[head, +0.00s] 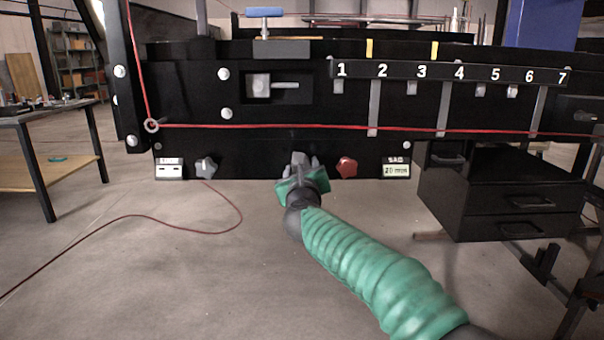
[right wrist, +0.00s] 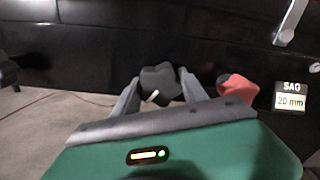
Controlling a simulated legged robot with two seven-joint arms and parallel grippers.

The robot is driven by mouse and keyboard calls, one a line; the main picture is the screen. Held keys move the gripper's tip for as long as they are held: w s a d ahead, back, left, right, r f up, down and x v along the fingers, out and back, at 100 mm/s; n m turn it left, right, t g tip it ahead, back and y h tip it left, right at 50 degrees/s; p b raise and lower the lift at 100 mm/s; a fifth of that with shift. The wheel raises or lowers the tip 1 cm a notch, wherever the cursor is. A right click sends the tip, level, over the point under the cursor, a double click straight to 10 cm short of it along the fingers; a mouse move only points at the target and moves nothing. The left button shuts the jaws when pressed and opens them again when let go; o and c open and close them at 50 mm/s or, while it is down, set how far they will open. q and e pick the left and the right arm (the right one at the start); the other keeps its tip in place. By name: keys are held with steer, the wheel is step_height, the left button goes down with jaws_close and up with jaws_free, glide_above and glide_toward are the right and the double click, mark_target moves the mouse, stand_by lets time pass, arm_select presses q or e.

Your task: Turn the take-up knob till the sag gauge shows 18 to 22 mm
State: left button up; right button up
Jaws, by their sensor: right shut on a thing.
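The take-up knob (right wrist: 158,76) is dark grey and lobed, with a white mark, in the middle of the right wrist view. My right gripper (head: 301,163) is shut on it, one finger on each side; in the head view the gripper mostly hides the knob. The sag gauge (head: 396,170) is at the lower right of the black conveyor side and reads 20 mm. It also reads 20 mm in the right wrist view (right wrist: 291,98). My left gripper is in neither view.
A red knob (head: 346,167) sits close to the right of my gripper. A grey knob (head: 206,167) and a small white display (head: 169,171) are to the left. A red cord (head: 350,128) runs across above. A black drawer unit (head: 510,190) stands at right.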

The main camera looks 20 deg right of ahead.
steer(key=shift+f, duration=0.35)
steer(key=o, duration=1.4)
steer(key=shift+w, duration=0.15)
steer(key=shift+c, duration=0.2)
steer(key=shift+r, duration=0.2)
steer(key=v, duration=1.7)
steer(key=shift+p, duration=0.4)
